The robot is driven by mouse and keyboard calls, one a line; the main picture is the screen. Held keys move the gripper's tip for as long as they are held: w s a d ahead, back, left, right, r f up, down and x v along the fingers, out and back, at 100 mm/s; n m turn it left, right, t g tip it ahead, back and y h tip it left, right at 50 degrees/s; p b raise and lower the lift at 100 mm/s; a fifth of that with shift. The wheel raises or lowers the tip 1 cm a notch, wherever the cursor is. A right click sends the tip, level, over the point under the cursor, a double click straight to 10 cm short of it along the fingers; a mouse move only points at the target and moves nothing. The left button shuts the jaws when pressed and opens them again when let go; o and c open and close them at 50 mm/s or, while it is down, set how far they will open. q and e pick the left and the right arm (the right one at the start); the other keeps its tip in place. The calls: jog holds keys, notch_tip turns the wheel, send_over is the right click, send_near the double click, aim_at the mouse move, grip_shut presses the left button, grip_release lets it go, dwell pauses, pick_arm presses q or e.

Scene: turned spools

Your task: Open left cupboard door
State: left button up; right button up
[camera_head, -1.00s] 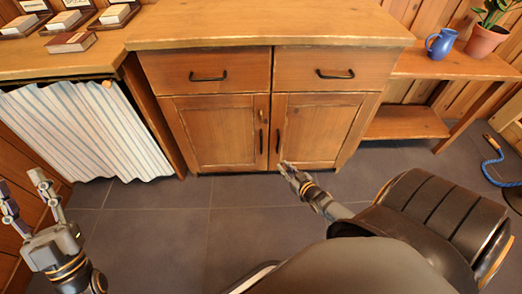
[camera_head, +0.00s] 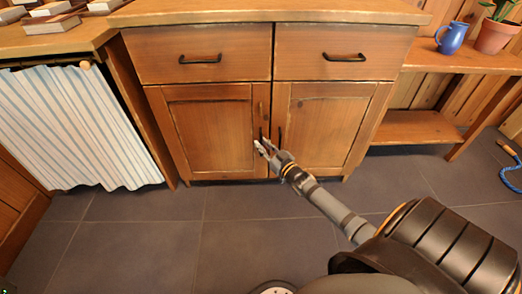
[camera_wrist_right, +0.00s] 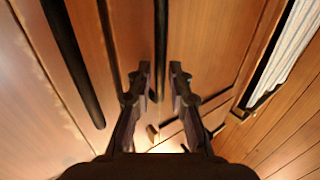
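The left cupboard door (camera_head: 208,132) is a closed wooden panel below the left drawer. Its black upright handle (camera_head: 262,133) is near its right edge, partly hidden by my right gripper (camera_head: 264,148). In the right wrist view, this handle (camera_wrist_right: 162,35) runs down toward the gap between the fingers of my right gripper (camera_wrist_right: 160,78). The fingers are apart, one on each side of the handle's line, and I see no firm contact. My left gripper is out of view.
The right door (camera_head: 320,125) is closed, its black handle (camera_head: 280,138) close beside my right gripper. Two drawers with black handles (camera_head: 200,59) are above. A striped curtain (camera_head: 75,125) hangs at left. A low shelf (camera_head: 415,127) stands at right. The tiled floor in front is clear.

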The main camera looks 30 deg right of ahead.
jog(key=shift+w, duration=0.75)
grip_shut()
